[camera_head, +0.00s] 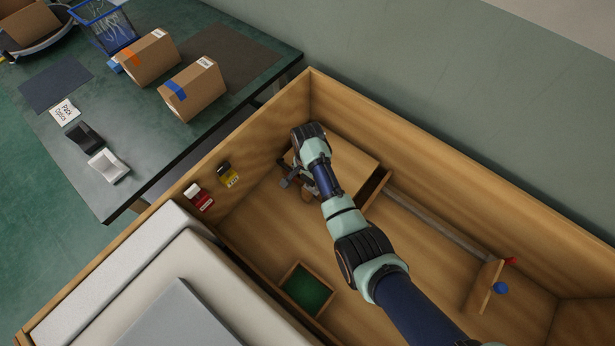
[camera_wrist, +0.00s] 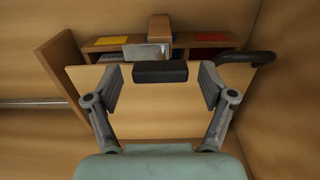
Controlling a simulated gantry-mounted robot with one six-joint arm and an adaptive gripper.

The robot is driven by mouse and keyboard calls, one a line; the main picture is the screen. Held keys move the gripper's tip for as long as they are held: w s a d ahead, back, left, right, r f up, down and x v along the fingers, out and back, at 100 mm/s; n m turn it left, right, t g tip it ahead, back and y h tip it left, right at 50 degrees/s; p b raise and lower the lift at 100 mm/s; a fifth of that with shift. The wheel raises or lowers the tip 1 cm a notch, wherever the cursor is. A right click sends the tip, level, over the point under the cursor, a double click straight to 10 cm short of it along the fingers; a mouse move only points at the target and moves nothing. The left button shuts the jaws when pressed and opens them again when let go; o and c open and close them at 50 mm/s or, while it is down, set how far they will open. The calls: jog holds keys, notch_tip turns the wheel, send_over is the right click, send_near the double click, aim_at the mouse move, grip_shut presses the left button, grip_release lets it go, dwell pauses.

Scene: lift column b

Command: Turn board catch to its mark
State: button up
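A tan board (camera_wrist: 160,108) fills the middle of the wrist view; in the head view it appears as a pale wooden panel (camera_head: 350,157) behind my arm. At its far edge are a brown wooden block (camera_wrist: 160,27) and a shiny metal plate (camera_wrist: 142,52). A dark bar (camera_wrist: 160,72) lies in front of them, between my fingertips. I cannot tell which piece is the catch, and no mark is clearly identifiable. My gripper (camera_wrist: 160,78) is open over the board, its fingers apart on either side of the bar; contact is unclear. In the head view my gripper (camera_head: 293,181) is partly hidden by my wrist.
A black curved handle (camera_wrist: 247,57) juts out at right in the wrist view. Yellow (camera_wrist: 111,41) and red (camera_wrist: 209,36) patches lie beyond the board. Wooden walls (camera_head: 450,185) enclose the workspace. A green-lined box (camera_head: 306,289) and an upright wooden piece (camera_head: 484,287) stand inside.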

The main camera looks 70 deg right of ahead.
jog(key=c, duration=1)
jog(key=shift+r+n+p, duration=0.1)
jog(key=shift+n+p, duration=0.2)
jog(key=shift+p, duration=0.05)
jog(key=n+p, duration=0.2)
jog(key=shift+r+n, duration=0.1)
jog(key=shift+n, duration=0.3)
jog(key=n+p, duration=0.2)
jog(key=n, duration=0.3)
jog(key=shift+p, duration=0.4)
jog(key=n+p, duration=0.1)
jog(key=n, duration=0.4)
jog(key=shift+f+n, duration=0.2)
jog(key=shift+n, duration=2.1)
jog(key=shift+p, duration=0.3)
